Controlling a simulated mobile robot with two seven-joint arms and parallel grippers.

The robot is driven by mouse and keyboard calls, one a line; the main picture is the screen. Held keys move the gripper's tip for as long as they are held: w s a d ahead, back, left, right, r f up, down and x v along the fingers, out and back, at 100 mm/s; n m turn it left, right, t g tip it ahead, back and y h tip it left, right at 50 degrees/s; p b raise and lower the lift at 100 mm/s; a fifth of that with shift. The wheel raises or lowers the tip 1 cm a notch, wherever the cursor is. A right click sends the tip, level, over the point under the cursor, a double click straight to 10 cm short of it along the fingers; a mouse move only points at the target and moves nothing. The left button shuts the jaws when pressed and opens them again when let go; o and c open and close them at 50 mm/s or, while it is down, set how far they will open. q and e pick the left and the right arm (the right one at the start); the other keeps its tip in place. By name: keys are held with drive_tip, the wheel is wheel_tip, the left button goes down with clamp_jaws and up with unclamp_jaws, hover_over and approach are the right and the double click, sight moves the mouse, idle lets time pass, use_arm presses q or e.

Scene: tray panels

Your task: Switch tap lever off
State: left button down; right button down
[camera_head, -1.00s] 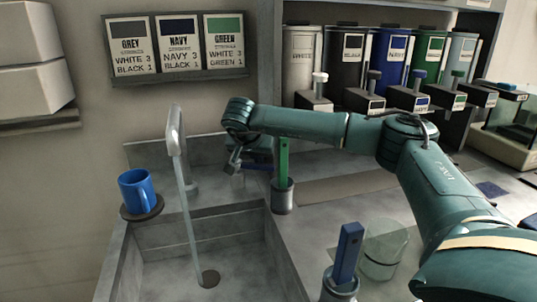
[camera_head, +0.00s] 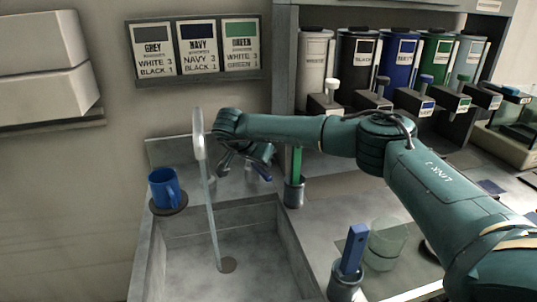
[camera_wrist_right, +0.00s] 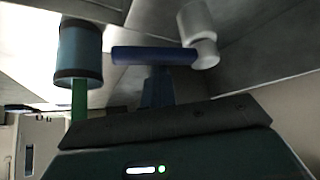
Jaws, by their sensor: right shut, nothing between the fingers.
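The tap (camera_head: 198,135) stands at the back of the sink, and a pale stream runs from its spout down to the drain (camera_head: 227,264). In the right wrist view a dark blue lever bar (camera_wrist_right: 150,55) lies across, its right end at a pale grey tap fitting (camera_wrist_right: 203,50). My right gripper (camera_wrist_right: 158,78) is shut and empty, its fingers just below the middle of the lever; I cannot tell whether they touch it. In the head view my right gripper (camera_head: 240,160) is small and partly hidden beside the tap. My left gripper is not in view.
A blue mug (camera_head: 163,188) stands on a dark coaster left of the sink (camera_head: 290,250). A green stick in a metal cup (camera_head: 294,190) stands close to my right wrist. A blue-handled tool (camera_head: 353,250) and a clear beaker (camera_head: 388,243) stand on the counter.

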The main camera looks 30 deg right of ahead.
sight(260, 169)
drive_tip(key=shift+a, duration=0.6)
idle(0.4)
wheel_tip(260, 169, up, 10)
idle(0.5)
idle(0.4)
